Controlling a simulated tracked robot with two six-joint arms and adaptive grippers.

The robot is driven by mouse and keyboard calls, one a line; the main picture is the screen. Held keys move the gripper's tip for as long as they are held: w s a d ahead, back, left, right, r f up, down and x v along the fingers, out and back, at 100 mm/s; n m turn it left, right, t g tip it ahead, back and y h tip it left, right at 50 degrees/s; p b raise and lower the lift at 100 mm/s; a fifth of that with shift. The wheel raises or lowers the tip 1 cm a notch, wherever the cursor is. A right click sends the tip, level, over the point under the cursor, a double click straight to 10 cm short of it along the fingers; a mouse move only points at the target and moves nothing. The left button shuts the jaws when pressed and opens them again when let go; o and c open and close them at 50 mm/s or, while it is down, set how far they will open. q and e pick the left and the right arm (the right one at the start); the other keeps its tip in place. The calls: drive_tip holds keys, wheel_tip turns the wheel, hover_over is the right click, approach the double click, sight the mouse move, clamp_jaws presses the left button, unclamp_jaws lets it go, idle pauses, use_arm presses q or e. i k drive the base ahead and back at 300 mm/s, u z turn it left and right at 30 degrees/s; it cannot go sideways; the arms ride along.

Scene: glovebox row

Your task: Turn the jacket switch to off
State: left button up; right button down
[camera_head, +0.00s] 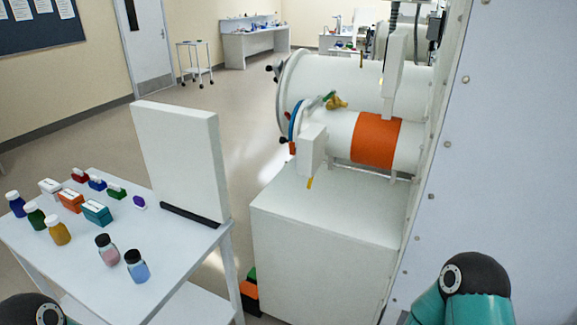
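A white horizontal cylinder with a wide orange band (376,139) lies above a white cabinet (325,215). A small white box (312,150) is at the cylinder's left end, with a small yellow piece (310,183) pointing down below it. No part is clearly readable as the jacket switch, and its setting cannot be told. A yellow-brown fitting (337,102) with a green part sits on top near the left end. Only teal and black links of my arms show, at the lower right and lower left corners. Neither gripper is in view.
A white table (185,265) at left holds several bottles, small coloured boxes and an upright white panel (180,155). A large pale wall panel (510,130) with bolts bounds the right. Open floor (215,110) lies behind the table.

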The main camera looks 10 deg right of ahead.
sight(291, 145)
drive_tip(key=u, duration=0.3)
drive_tip(key=i, duration=1.05)
drive_tip(key=z, duration=0.25)
